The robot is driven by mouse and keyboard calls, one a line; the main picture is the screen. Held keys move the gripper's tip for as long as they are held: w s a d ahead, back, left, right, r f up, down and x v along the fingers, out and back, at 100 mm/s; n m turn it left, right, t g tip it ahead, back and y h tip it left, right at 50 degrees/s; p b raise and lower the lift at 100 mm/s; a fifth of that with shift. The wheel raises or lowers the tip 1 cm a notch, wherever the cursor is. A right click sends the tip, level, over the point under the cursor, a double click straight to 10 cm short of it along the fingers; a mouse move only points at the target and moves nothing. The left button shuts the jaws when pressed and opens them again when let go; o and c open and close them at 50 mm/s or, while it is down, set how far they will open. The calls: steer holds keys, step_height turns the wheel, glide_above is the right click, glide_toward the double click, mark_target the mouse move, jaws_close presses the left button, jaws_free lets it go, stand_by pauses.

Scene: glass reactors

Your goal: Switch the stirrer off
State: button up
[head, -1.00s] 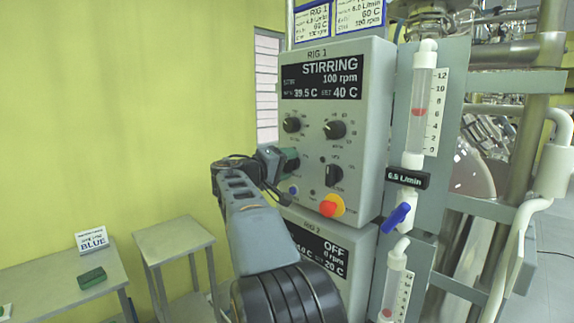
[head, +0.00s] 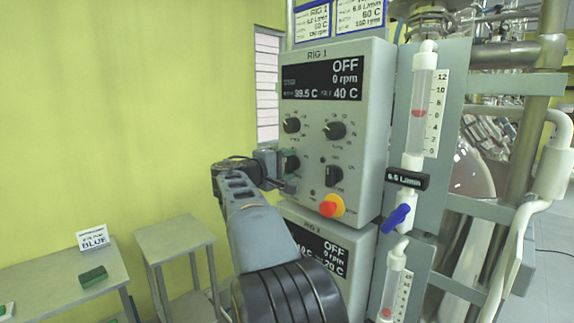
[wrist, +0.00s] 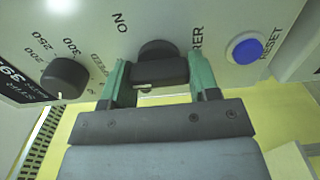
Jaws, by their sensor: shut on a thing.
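The RIG 1 panel (head: 365,150) is a grey box whose display (head: 321,80) reads OFF, 0 rpm, 39.5 C and set 40 C. The black stirrer knob (wrist: 160,68) sits between the two green fingers in the wrist view, with the letters "ON" and "RER" printed beside it. My gripper (wrist: 158,75) is shut on this knob. In the head view my gripper (head: 284,172) is at the panel's lower left and partly hides the knob (head: 292,161).
A blue reset button (wrist: 244,48) is beside the gripper in the wrist view. A speed knob (wrist: 66,77) is on the other side. A red and yellow stop button (head: 331,206), a RIG 2 display (head: 318,248) and a blue valve handle (head: 397,217) are nearby.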

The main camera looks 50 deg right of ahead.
steer(key=o, duration=0.9)
steer(key=shift+a, duration=0.1)
steer(key=a+b, duration=0.1)
steer(key=a, duration=0.8)
steer(key=w+a+b, duration=0.1)
steer(key=a, duration=0.3)
steer(key=shift+a+b, duration=0.3)
steer(key=shift+b, duration=0.05)
